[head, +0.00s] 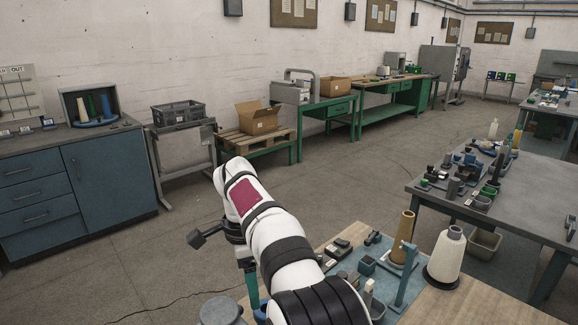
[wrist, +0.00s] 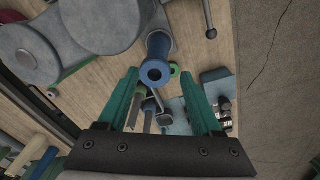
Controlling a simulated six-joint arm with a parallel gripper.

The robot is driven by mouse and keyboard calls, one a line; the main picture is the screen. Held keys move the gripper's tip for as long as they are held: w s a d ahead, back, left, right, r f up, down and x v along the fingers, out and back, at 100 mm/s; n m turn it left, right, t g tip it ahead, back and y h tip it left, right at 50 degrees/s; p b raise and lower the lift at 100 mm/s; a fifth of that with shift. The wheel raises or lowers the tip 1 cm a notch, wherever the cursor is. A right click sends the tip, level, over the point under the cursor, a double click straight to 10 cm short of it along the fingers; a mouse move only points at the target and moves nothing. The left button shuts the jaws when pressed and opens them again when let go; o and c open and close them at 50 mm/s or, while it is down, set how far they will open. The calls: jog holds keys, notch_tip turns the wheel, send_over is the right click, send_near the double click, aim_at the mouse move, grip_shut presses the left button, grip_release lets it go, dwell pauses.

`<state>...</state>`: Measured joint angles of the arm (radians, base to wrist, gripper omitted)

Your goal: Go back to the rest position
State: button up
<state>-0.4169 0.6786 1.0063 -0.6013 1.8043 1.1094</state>
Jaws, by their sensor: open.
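My gripper (wrist: 158,77) is open, with its two green fingers apart and nothing seen held between them. A blue hollow tube (wrist: 157,66) shows in the gap near the fingertips in the wrist view; it appears to lie beyond them, but its distance is hard to judge. In the head view my white arm reaches forward over the near wooden bench (head: 455,307). The gripper hangs below the arm's far end there, mostly hidden by it, with a teal part showing.
A tan cone (head: 403,238) and a cream cone (head: 446,258) stand on the near bench, right of my arm, beside a teal post (head: 406,280) and small parts. A grey table (head: 530,190) with several items stands at right. Open floor (head: 330,180) lies beyond.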

jog(key=s+d+r+n, duration=0.3)
jog(key=s+d+r, duration=0.1)
jog(key=s+d, duration=0.5)
jog(key=s+d+f+n, duration=0.2)
jog(key=s, duration=0.5)
jog(key=s+d+f+n+y, duration=0.1)
jog(key=s+d+f+n, duration=0.1)
jog(key=s, duration=0.6)
jog(key=s+d+f+n+y, duration=0.1)
jog(key=s+d+f, duration=0.1)
jog(key=s, duration=0.5)
jog(key=shift+s+d+f+n, duration=0.25)
jog(key=shift+s+f+n, duration=0.15)
jog(key=shift+f, duration=0.05)
